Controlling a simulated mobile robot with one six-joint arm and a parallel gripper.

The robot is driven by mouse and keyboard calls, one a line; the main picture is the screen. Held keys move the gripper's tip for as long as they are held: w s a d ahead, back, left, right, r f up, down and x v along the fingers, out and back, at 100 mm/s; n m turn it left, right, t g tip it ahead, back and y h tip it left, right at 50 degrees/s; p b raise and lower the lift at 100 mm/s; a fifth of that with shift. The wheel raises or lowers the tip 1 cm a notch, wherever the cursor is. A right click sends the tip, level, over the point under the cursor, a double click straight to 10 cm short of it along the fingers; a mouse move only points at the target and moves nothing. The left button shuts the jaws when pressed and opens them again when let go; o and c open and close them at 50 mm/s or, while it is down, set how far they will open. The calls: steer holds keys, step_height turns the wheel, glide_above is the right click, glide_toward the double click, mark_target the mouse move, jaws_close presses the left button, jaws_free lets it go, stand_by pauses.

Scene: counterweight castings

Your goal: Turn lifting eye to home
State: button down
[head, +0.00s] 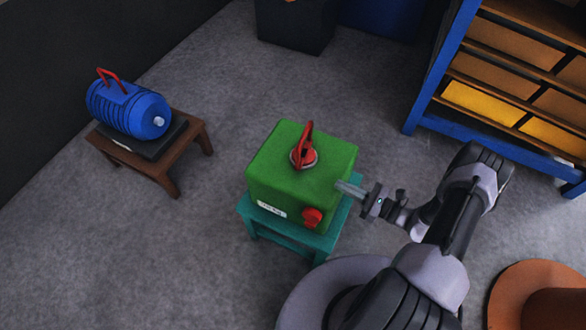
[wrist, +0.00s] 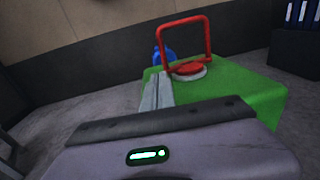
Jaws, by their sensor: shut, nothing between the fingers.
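A green block casting (head: 285,183) sits on a teal stool (head: 330,238). A red lifting eye (head: 306,142) stands upright on a round base on top of it. A red knob (head: 312,217) and a white label are on its front face. My gripper (head: 341,187) is shut and empty, at the right side of the block near its top edge; I cannot tell if it touches. In the wrist view the fingers (wrist: 156,92) show in front of the green block (wrist: 235,95), and the red lifting eye (wrist: 208,35) stands beyond them to the right.
A blue ribbed motor (head: 130,108) with a red handle lies on a dark plate on a brown table (head: 190,135) at left. A blue shelf rack (head: 430,80) with yellow and brown bins stands at upper right. An orange-brown round object (head: 530,280) is at lower right. Grey floor lies between.

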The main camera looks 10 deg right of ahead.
mark_target(299, 162)
steer(key=b+x, duration=0.1)
steer(key=x, duration=0.3)
steer(key=b+x, duration=0.1)
steer(key=x, duration=0.4)
steer(key=b+x, duration=0.1)
steer(key=x, duration=0.3)
steer(key=shift+w+d+r, duration=0.1)
steer(key=shift+w+r, duration=0.05)
steer(key=shift+w, duration=0.3)
steer(key=shift+a+m+t+h, duration=0.25)
steer(key=shift+m+t+h, duration=0.2)
steer(key=shift+t, duration=0.25)
